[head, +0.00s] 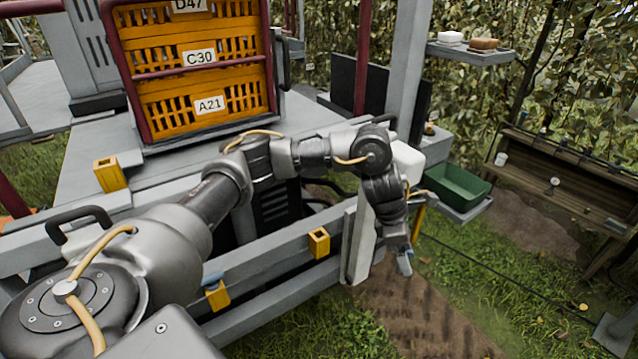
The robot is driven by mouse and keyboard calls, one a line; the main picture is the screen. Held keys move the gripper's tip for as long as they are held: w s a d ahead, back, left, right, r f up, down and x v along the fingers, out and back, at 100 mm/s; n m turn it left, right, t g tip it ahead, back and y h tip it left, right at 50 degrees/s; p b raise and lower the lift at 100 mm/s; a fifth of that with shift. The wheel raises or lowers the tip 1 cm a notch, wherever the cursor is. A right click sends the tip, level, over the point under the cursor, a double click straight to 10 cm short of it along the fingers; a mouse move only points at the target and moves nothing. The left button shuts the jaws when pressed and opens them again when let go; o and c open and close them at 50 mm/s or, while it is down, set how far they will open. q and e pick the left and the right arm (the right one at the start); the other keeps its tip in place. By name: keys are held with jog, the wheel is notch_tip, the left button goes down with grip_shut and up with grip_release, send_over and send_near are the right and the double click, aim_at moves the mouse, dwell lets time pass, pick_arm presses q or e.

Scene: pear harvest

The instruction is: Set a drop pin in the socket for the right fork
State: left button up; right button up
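My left arm reaches across from the lower left, and its gripper (403,262) points down beside the pale upright post at the right end of the grey frame. I cannot tell whether its fingers are open or shut, and I see nothing clearly held in them. Yellow socket-like blocks sit on the frame: one on the rail (319,242), one lower (217,294), and one at the left (110,174). Which one belongs to the right fork is unclear. A thin yellow upright piece (418,222) shows just behind the gripper; I cannot tell whether it is a drop pin. My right gripper is out of view.
Stacked orange crates (205,75) stand on the grey deck behind a dark red frame. A green tray (455,187) rests on a side shelf at the right. A wooden bench (570,185) stands farther right. Grass and a dirt strip lie below the gripper.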

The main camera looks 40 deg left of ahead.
pick_arm(q)
jog(key=w+a+r+n+t+y+p, duration=0.1)
jog(key=a+n+y+p, duration=0.4)
jog(key=a+n, duration=1.1)
jog(key=w+a+t, duration=0.1)
jog(key=a, duration=1)
jog(key=shift+w+a+y, duration=0.15)
jog(key=shift+a+y, duration=0.05)
jog(key=shift+y, duration=0.1)
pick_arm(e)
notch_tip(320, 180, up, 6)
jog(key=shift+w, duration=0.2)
pick_arm(q)
jog(key=shift+f, duration=0.1)
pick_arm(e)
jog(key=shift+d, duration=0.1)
pick_arm(q)
jog(key=shift+f, duration=0.15)
notch_tip(320, 180, down, 10)
jog(key=b, duration=1)
jog(key=shift+c, duration=0.2)
jog(key=shift+f+b, duration=1)
jog(key=shift+f, duration=0.4)
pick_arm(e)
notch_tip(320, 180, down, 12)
pick_arm(q)
jog(key=shift+d+f, duration=0.1)
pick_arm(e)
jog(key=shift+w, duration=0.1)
